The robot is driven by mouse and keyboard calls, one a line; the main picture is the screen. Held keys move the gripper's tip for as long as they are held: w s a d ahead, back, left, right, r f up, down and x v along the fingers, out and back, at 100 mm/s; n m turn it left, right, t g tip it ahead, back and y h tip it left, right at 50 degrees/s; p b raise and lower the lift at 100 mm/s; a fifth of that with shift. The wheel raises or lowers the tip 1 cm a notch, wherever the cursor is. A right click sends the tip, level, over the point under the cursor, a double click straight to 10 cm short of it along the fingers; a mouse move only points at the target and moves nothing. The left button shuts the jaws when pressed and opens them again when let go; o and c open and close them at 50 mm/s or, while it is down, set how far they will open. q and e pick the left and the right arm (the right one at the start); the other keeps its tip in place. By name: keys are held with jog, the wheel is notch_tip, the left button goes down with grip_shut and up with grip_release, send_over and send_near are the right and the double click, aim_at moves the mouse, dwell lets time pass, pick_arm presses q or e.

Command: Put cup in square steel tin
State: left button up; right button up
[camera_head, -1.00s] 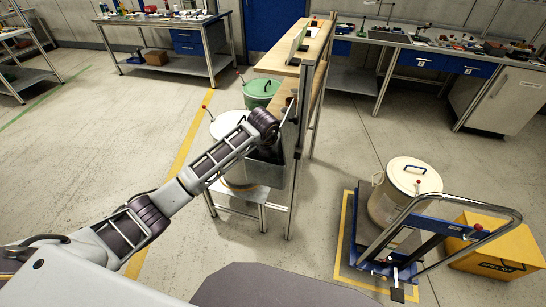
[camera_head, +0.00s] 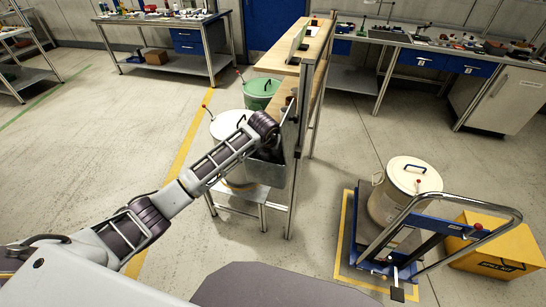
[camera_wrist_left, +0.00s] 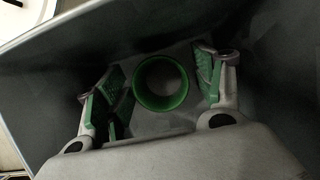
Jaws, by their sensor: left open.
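A green-rimmed cup (camera_wrist_left: 161,83) stands on the floor of the square steel tin, seen from above in the left wrist view. The tin's grey walls (camera_wrist_left: 42,92) rise around it. My left gripper (camera_wrist_left: 162,70) is inside the tin, with its green-padded fingers spread on both sides of the cup, apart from it. In the head view the tin (camera_head: 274,174) is at the near end of the wooden shelf stand, and my left wrist reaches down into it. The cup and the left fingers are hidden there. My right gripper is not in view.
At right are a blue trolley (camera_head: 374,254) with a cream drum (camera_head: 404,187) and a yellow box (camera_head: 507,246). Open floor lies between.

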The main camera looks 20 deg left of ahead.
pick_arm(q)
jog(key=shift+r, duration=0.2)
jog(key=shift+s+r, duration=0.1)
jog(key=shift+r, duration=0.15)
jog(key=v, duration=1.1)
jog(key=shift+r, duration=0.15)
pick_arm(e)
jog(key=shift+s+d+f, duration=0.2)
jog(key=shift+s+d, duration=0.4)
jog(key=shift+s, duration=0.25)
pick_arm(q)
jog(key=shift+s, duration=0.15)
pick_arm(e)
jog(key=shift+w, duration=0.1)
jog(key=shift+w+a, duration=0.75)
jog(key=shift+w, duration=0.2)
